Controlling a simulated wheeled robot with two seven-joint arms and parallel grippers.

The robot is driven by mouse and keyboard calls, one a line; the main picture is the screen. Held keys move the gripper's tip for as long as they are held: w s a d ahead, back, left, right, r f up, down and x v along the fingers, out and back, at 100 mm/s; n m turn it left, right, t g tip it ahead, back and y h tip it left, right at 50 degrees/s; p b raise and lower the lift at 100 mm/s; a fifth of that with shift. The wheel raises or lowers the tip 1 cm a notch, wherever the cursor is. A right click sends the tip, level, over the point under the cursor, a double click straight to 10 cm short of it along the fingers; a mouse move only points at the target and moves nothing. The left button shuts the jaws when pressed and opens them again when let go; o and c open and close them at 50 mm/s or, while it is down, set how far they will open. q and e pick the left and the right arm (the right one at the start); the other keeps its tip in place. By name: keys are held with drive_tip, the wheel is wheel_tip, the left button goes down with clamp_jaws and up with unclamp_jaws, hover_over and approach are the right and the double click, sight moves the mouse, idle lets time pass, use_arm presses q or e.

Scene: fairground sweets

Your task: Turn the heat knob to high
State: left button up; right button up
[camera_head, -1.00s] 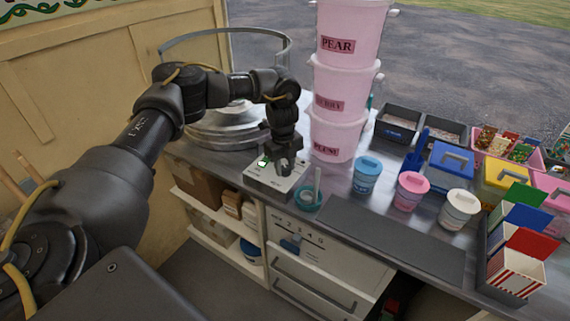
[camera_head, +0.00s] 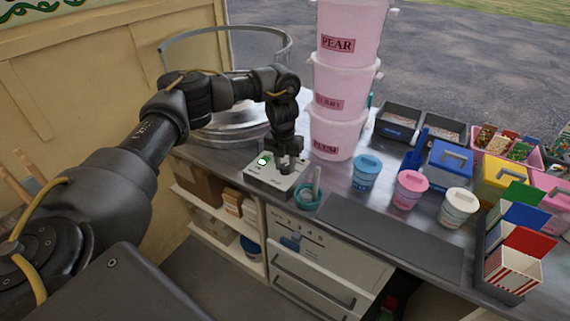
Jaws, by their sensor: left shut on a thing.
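The control box (camera_head: 270,182) is a small pale grey box at the counter's front edge, in front of the candy floss machine's round metal bowl. A green light (camera_head: 264,160) shows on its top at the left. My left gripper (camera_head: 286,167) points down over the right part of the box top and is shut on the heat knob. The fingers and wrist hide most of the knob, so its pointer cannot be read. Small markings on the box are too small to read. My right gripper is not in view.
The round machine bowl with a clear rim (camera_head: 225,125) stands behind the arm. Stacked pink tubs (camera_head: 338,140) stand close right of the gripper. A teal cup (camera_head: 307,197) with a scoop sits just right of the box. A dark mat (camera_head: 390,238) lies clear along the front.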

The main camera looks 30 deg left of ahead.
sight(285, 164)
use_arm(q)
drive_tip(key=m, duration=0.4)
drive_tip(key=shift+w+m, duration=0.1)
drive_tip(key=shift+m, duration=0.2)
drive_tip(key=m, duration=0.5)
drive_tip(key=shift+m+g, duration=0.3)
drive_tip(key=o, duration=1)
drive_tip(key=shift+c, duration=0.2)
wheel_tip(285, 164, up, 11)
drive_tip(key=shift+w, duration=0.15)
drive_tip(key=shift+a+f, duration=0.1)
drive_tip(key=shift+f, duration=0.05)
